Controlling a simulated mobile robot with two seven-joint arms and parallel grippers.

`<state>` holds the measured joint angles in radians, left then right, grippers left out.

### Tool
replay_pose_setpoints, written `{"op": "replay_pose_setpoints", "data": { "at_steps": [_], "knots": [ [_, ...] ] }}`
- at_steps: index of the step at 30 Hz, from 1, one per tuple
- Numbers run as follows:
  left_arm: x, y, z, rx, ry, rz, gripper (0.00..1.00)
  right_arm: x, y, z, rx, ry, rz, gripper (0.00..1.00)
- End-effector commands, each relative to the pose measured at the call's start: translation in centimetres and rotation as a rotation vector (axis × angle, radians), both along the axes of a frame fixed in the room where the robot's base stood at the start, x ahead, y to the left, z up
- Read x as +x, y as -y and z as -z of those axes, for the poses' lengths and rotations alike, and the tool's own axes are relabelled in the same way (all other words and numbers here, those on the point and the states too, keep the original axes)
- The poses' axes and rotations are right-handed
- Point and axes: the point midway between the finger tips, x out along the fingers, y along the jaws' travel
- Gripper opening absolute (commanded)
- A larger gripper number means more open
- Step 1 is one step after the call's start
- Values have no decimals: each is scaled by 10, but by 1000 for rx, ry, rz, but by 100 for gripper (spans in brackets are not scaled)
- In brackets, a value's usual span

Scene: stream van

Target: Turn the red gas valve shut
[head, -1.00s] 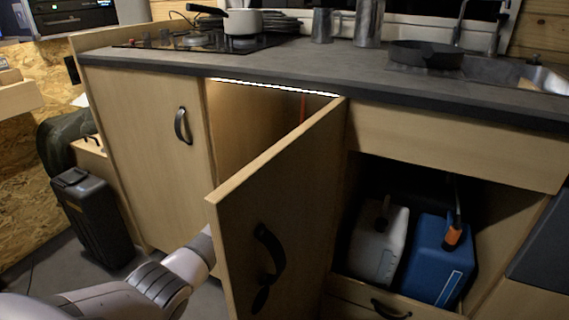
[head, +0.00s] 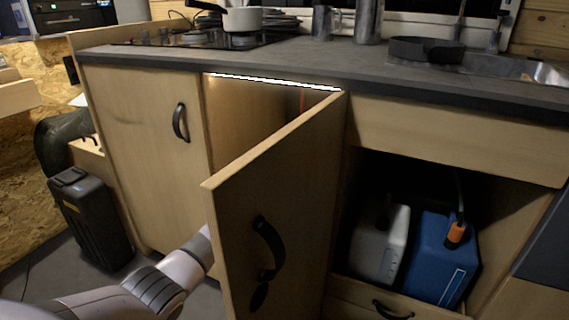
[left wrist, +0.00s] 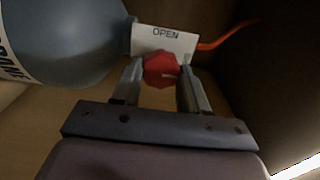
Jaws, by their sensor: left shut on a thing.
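The red gas valve (left wrist: 161,70) shows in the left wrist view as a faceted red knob with a pale mark. It sits between the two fingers of my left gripper (left wrist: 160,76), which is shut on it. A white tag reading "OPEN" (left wrist: 165,38) is just beyond the knob. A grey-blue gas bottle (left wrist: 65,40) fills the upper left. In the head view my left arm reaches behind the open cabinet door (head: 275,205), which hides the gripper and valve. My right gripper is not in view.
An orange hose (left wrist: 228,38) runs to the right beyond the valve. The worktop (head: 330,65) edge with a lit strip lies above the cabinet opening. A white jug (head: 380,245) and a blue jug (head: 440,258) stand in the right compartment. A dark case (head: 90,215) stands on the left.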

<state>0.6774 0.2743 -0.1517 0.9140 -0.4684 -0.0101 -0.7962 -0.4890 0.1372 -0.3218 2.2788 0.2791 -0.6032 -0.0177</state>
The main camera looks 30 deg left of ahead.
Motion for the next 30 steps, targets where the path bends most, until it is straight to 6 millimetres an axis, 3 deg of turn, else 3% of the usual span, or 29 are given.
{"op": "replay_pose_setpoints", "data": {
  "at_steps": [14, 15, 17, 30],
  "knots": [
    [0, -1, 1, 18, -4, -1, 13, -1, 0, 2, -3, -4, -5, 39],
    [0, -1, 1, 18, -4, -1, 50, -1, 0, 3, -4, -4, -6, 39],
    [0, -1, 1, 17, -3, -1, 69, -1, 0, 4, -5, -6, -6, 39],
    [-6, 0, -1, 14, -2, 0, 69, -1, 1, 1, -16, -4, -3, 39]
  ]
}}
